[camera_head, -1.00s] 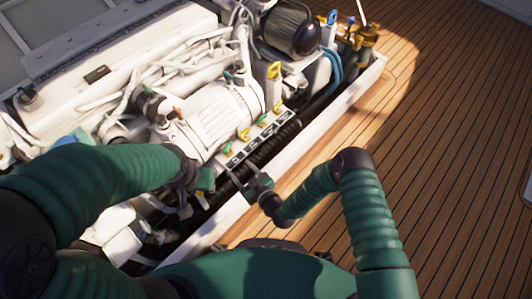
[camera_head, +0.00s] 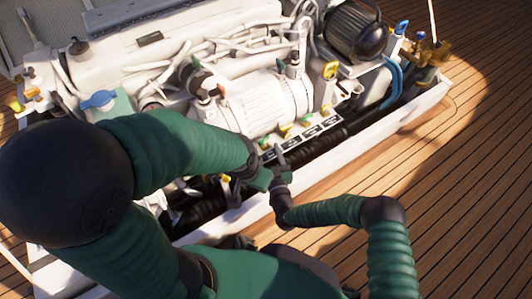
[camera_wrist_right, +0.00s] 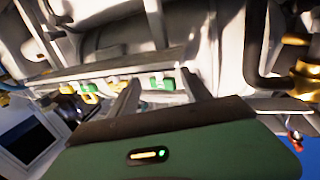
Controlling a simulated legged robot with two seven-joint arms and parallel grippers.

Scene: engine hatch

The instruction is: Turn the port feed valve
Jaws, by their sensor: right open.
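A row of small valves with green and yellow handles (camera_head: 285,131) stands on a labelled strip along the engine's near side. I cannot tell which is the port feed valve. My right gripper (camera_head: 279,155) is just in front of the left end of this row. In the right wrist view its two fingers (camera_wrist_right: 160,95) are apart, with a green handle (camera_wrist_right: 162,84) showing beyond the gap between them. I cannot see contact.
A black ribbed hose (camera_head: 335,137) runs below the valve strip, inside the white hatch edge (camera_head: 330,165). A larger yellow handle (camera_head: 330,70) and a blue handle (camera_head: 402,27) stand farther right. A blue-topped part (camera_head: 98,100) is at left. Wooden deck (camera_head: 470,150) is clear at right.

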